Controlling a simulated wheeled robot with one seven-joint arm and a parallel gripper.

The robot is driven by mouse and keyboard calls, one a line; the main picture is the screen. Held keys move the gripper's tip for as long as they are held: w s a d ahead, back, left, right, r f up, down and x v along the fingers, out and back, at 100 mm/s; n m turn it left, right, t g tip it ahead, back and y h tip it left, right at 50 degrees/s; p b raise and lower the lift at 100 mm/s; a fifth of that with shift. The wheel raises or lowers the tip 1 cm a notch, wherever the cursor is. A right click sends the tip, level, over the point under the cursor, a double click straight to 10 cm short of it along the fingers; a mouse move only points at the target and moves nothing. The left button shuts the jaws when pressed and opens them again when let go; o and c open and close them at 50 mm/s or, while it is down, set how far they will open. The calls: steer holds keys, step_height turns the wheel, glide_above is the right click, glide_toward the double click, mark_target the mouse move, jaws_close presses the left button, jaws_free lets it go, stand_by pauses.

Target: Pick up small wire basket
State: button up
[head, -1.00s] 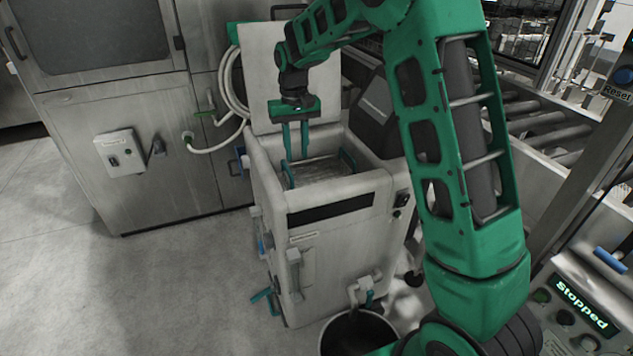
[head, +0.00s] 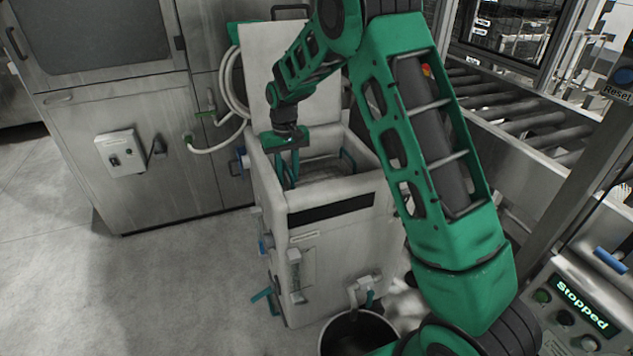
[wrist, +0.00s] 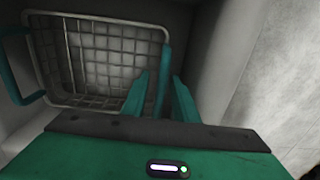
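The small wire basket (wrist: 100,60) sits inside the tub of the grey washing unit, and its wire grid fills the upper left of the wrist view. It has two teal handles, one on each side. The basket also shows inside the tub in the head view (head: 322,169). My gripper (wrist: 160,88) is open and lowered into the tub, and in the head view (head: 289,182) it is at the tub's left side. In the wrist view its two teal fingers are on either side of the near handle (wrist: 165,60). The far handle (wrist: 10,75) is free.
The grey unit's (head: 335,235) rim and walls stand close around my gripper, with its raised lid (head: 262,70) behind. A dark bucket (head: 356,334) stands in front. A roller conveyor (head: 510,105) is at the right. Open floor (head: 170,280) lies at the left.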

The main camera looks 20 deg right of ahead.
steer(key=shift+f, duration=1.45)
jaws_close()
steer(key=shift+r, duration=0.15)
